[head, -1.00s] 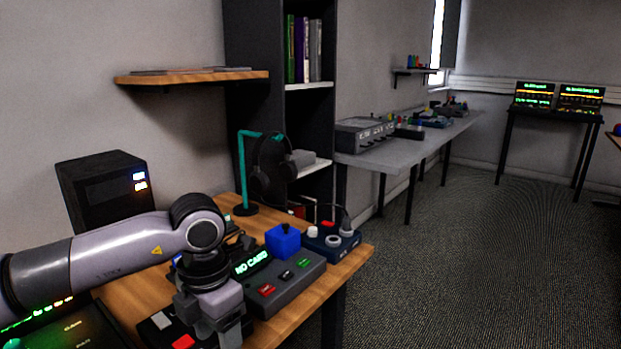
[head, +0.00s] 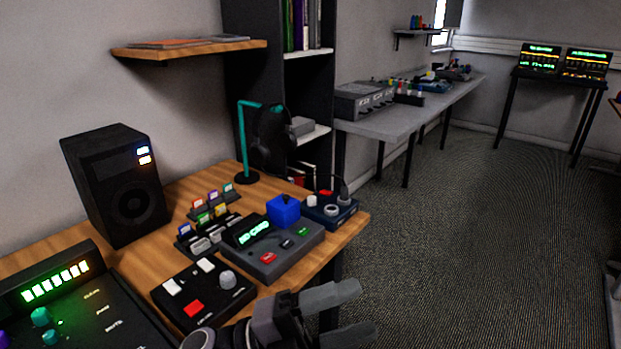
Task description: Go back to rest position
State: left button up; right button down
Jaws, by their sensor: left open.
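My left gripper (head: 348,313) is at the bottom middle of the head view. Its two grey fingers point right and are spread apart, with nothing between them. It is in front of the wooden desk's (head: 190,187) near right corner, over the floor side, and apart from the devices on the desk. My right gripper is not in view.
On the desk are a black speaker (head: 115,185), a mixing console (head: 75,300), a black button box (head: 203,294), a card reader (head: 275,247) with a blue block (head: 284,210), and a headphone stand (head: 243,140). A grey bench (head: 410,118) runs behind. Open carpet (head: 470,240) lies right.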

pick_arm(q)
jog(key=w+a+f+n+t+y+p, duration=0.1)
jog(key=w+a+f+n+t+y, duration=0.1)
jog(key=a+f+n+t+y, duration=0.65)
jog(key=w+a+f+n+t+y+p, duration=0.15)
jog(key=a+n+t+y, duration=0.35)
jog(key=n, duration=0.8)
jog(key=s+a+f+n+g+y+p, duration=0.1)
jog(key=s+a+f+n+g+y, duration=0.1)
jog(key=f, duration=0.6)
jog(key=s+a+f+n+g+y+p, duration=0.1)
jog(key=s+a+f+n+g+y, duration=0.2)
jog(key=s+a+f+n, duration=0.3)
jog(key=s+a+f+y, duration=0.1)
jog(key=s+a, duration=0.2)
jog(key=s, duration=0.1)
jog(key=shift+s+f, duration=0.25)
jog(key=shift+f, duration=0.15)
